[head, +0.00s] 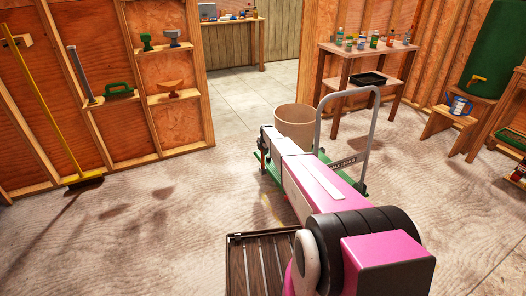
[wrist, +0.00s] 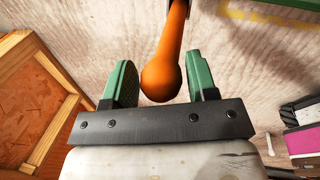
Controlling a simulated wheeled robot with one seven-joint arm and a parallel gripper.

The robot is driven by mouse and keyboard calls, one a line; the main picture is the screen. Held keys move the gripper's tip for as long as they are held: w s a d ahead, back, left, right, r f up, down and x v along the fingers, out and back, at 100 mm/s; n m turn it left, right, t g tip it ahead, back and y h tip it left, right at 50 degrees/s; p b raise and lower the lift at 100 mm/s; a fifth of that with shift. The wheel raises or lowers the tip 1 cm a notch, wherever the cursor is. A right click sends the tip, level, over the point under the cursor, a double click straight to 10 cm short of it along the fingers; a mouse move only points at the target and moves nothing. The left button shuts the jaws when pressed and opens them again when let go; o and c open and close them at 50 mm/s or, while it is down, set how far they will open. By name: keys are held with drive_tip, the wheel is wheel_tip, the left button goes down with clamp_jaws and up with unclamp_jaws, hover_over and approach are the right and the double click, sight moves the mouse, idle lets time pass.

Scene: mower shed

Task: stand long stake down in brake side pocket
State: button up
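My gripper (wrist: 161,58) shows in the wrist view with its two green fingers apart. An orange rod with a rounded end (wrist: 160,80) lies between or just beyond them, running up to a dark part at the top edge. A gap shows on its left side, so it does not look clamped. I cannot be sure that it is the long stake. In the head view a trolley with a green deck (head: 350,186) and grey push handle (head: 371,120) stands mid-floor. My arm covers much of the deck, and no pocket can be made out.
A beige bin (head: 295,112) stands at the trolley. A dark slatted crate (head: 232,262) is in front of me. A wooden table (head: 337,72) with bottles and a black tray stands behind. A yellow broom (head: 50,110) leans at the left wall. The left floor is clear.

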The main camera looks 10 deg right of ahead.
drive_tip(key=shift+o, duration=1.1)
drive_tip(key=shift+r, duration=0.1)
wheel_tip(320, 180, up, 10)
drive_tip(key=s+d, duration=0.1)
drive_tip(key=s, duration=0.1)
drive_tip(key=s+r+m, duration=0.5)
drive_tip(key=s+m, duration=0.3)
drive_tip(key=s, duration=1)
drive_tip(key=s+r+m+g, duration=0.1)
drive_tip(key=s+r+m, duration=0.4)
drive_tip(key=s, duration=1.4)
drive_tip(key=s+a+r+m+g+h, duration=0.1)
drive_tip(key=s+r+m, duration=0.5)
drive_tip(key=s, duration=1.2)
drive_tip(key=m, duration=0.4)
drive_tip(key=shift+s+m, duration=0.2)
drive_tip(key=shift+m, duration=0.2)
drive_tip(key=shift+r, duration=0.1)
